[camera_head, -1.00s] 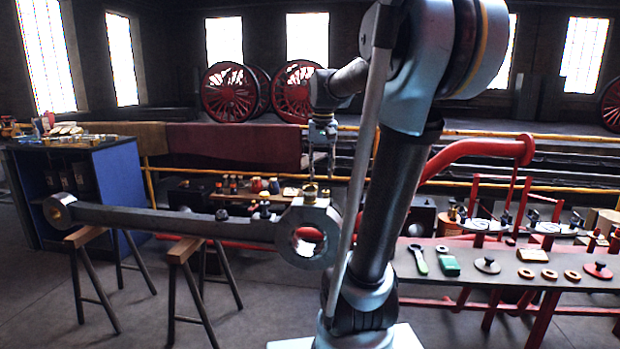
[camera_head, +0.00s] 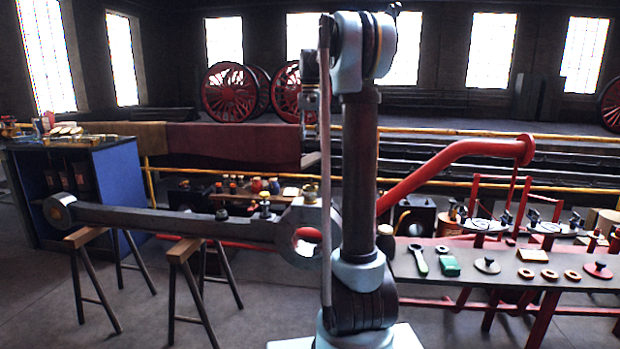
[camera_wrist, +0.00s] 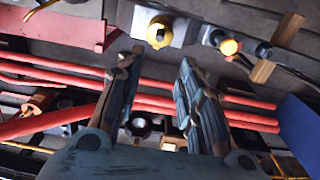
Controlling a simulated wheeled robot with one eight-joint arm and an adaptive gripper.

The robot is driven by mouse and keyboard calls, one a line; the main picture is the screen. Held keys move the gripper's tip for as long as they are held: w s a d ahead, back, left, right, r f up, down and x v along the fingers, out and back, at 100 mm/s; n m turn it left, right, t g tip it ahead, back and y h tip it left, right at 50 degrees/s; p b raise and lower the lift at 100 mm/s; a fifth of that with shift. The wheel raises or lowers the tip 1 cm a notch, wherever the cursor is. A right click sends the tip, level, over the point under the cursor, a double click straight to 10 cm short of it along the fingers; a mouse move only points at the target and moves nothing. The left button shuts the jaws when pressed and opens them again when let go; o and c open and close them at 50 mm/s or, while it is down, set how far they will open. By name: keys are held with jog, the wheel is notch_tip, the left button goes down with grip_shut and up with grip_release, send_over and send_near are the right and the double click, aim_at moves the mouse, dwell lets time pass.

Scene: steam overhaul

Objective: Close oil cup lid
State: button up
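The brass oil cup (camera_head: 310,192) stands on top of the big end of a long steel rod (camera_head: 170,219) in the head view. My arm's links cover the area just right of it. In the wrist view the cup (camera_wrist: 158,32) shows from above as a round yellow piece on a pale block, beyond my fingertips. Whether its lid is open or shut is too small to tell. My gripper (camera_wrist: 155,62) has its two fingers spread apart with nothing between them. In the head view my gripper hangs well above the cup, partly hidden behind my arm.
The rod rests on wooden sawhorses (camera_head: 183,249). A small brass-topped fitting (camera_head: 265,206) stands on it, left of the cup. A bench (camera_head: 470,280) with a green box (camera_head: 449,266) and rings is at right. A red pipe (camera_head: 450,160) rises behind my arm.

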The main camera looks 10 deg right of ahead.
aim_at(311, 181)
notch_tip(311, 181, down, 17)
jog(key=shift+r, duration=0.1)
dwell(0.5)
grip_shut()
